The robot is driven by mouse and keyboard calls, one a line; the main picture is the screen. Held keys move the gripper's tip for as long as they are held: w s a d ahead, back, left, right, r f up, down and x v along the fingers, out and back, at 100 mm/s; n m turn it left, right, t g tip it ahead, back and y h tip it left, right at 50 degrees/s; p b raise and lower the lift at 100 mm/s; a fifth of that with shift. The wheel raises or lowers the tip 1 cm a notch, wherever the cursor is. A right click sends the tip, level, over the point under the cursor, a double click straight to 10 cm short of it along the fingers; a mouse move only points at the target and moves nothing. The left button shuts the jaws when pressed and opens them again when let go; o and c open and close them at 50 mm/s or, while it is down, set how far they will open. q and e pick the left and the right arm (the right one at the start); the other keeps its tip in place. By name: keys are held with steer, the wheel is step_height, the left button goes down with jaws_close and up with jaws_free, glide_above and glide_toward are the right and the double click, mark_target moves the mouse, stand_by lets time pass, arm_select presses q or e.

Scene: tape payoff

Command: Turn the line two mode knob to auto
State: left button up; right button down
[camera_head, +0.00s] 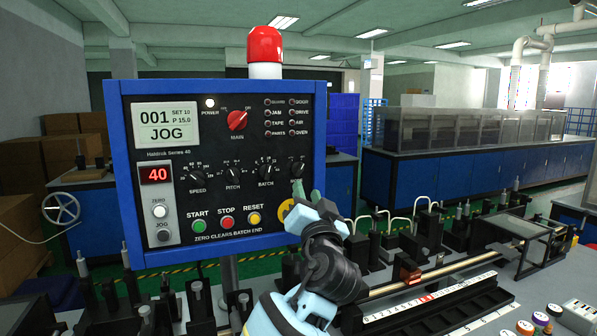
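The blue-framed control panel (120,190) stands upright in front of me. Its screen (167,126) reads 001 and JOG. A row of black knobs holds the speed knob (196,177), pitch knob (233,174), batch knob (265,171) and a fourth knob (297,170) at the right end. The fourth knob's label is hidden behind my gripper, so I cannot read whether it is the mode knob. My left gripper (307,191) is just below this knob, its greenish fingertips apart with nothing seen between them. Whether it touches the panel is unclear. My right gripper is out of view.
A red main switch (237,120) sits above the knobs; start (198,225), stop (227,223) and reset (254,218) buttons sit below. A yellow-ringed control (286,211) is partly covered by my gripper. A machine bench with a ruler strip (430,297) fills the right front.

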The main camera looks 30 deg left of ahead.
mark_target(301, 169)
arm_select(q)
steer(key=x, duration=0.7)
steer(key=shift+w+a+r+p, duration=0.1)
steer(key=shift+w+r+p, duration=0.15)
steer(key=shift+p, duration=0.15)
jaws_close()
